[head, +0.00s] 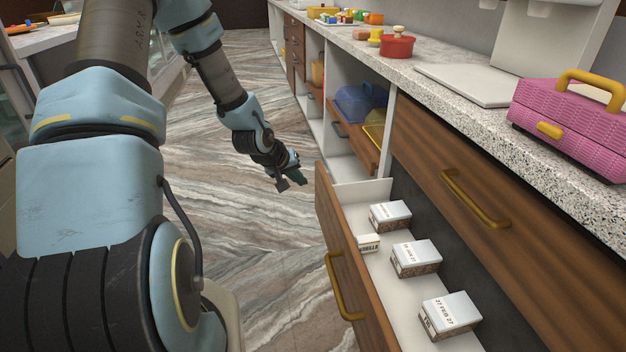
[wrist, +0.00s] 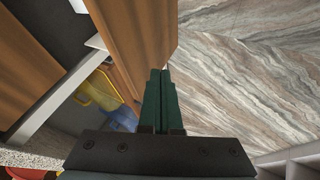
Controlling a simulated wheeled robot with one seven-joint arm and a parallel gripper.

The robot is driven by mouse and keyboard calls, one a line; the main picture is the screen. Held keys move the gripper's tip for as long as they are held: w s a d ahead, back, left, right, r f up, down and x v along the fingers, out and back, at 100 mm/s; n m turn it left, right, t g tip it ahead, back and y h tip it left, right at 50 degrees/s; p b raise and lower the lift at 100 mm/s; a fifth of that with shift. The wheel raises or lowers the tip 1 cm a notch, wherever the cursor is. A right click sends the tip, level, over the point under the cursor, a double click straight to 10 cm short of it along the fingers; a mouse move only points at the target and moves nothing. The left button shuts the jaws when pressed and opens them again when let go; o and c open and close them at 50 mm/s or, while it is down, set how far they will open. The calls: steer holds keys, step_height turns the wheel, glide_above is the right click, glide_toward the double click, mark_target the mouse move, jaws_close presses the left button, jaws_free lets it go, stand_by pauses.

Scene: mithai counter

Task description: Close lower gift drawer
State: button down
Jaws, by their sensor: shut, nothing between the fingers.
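The lower gift drawer (head: 352,268) is pulled out from the counter, with a wooden front and a brass-coloured handle (head: 342,287). It holds several small white-and-brown boxes. Its front panel (wrist: 130,35) also shows in the wrist view, just beyond and left of my fingers. My gripper (head: 298,178) is shut and empty, near the far end of the drawer front, on the aisle side. Its green fingers (wrist: 159,78) are together in the wrist view. Whether they touch the panel I cannot tell.
The closed upper drawer (head: 490,200) is above the open one. Beyond stands a shelf with a blue bin (head: 358,104) and a yellow one (head: 375,134). A pink case (head: 570,125) rests on the speckled counter. The marble-patterned floor (head: 240,190) left of the drawer is clear.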

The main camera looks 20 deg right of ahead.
mark_target(322, 182)
steer(key=shift+s+d+r, duration=0.15)
steer(key=shift+d, duration=1.8)
steer(key=shift+d, duration=0.4)
steer(key=s+d+b, duration=0.1)
steer(key=d+b, duration=0.1)
steer(key=d, duration=1.8)
steer(key=shift+s, duration=0.15)
steer(key=shift+d, duration=0.1)
